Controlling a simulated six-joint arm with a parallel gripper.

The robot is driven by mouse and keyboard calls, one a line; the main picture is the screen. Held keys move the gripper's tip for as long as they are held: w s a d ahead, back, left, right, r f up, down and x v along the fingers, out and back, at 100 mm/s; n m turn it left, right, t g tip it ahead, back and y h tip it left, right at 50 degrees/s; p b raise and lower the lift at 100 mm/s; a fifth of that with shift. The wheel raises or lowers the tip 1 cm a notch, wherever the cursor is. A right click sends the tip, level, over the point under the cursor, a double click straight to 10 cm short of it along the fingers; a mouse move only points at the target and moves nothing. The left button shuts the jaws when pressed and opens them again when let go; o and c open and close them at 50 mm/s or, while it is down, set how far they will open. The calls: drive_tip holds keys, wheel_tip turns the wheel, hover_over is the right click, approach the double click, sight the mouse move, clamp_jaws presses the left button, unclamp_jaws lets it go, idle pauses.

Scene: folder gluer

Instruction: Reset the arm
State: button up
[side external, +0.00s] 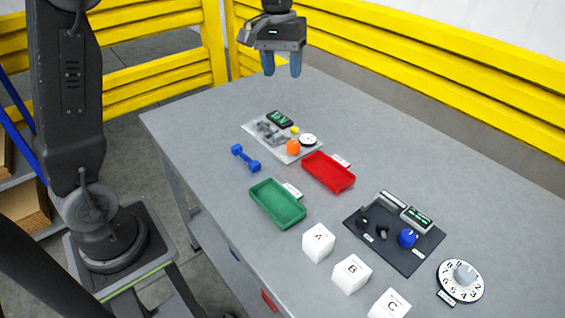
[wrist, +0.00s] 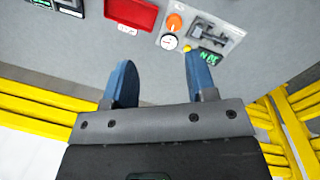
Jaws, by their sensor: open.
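My gripper (side external: 282,64) hangs above the far end of the grey table, with its two blue fingers apart and nothing between them. It also shows in the wrist view (wrist: 157,80), where bare table lies between the fingers. My gripper is clear of everything on the table. The grey panel (side external: 262,140) with an orange knob (side external: 293,147), a white dial (side external: 308,140) and a small green display (side external: 279,118) lies below and nearer the camera in the side view.
A red tray (side external: 328,172), a green tray (side external: 278,204) and a blue dumbbell-shaped piece (side external: 246,158) lie mid-table. White lettered blocks (side external: 319,242), a dark panel (side external: 394,248) and a numbered dial (side external: 460,282) are nearer. Yellow rails (side external: 420,62) border the far side.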

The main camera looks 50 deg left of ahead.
drive_tip(key=s+d+f+m+t, duration=0.1)
drive_tip(key=s+d+m+t, duration=0.1)
drive_tip(key=s, duration=0.9)
drive_tip(key=s+d+f+m+t+y, duration=0.1)
drive_tip(key=s+d+m+t, duration=0.2)
drive_tip(key=s, duration=0.8)
drive_tip(key=shift+s+d+f+m, duration=0.15)
drive_tip(key=shift+s+d+m, duration=0.1)
drive_tip(key=shift+d+m, duration=0.15)
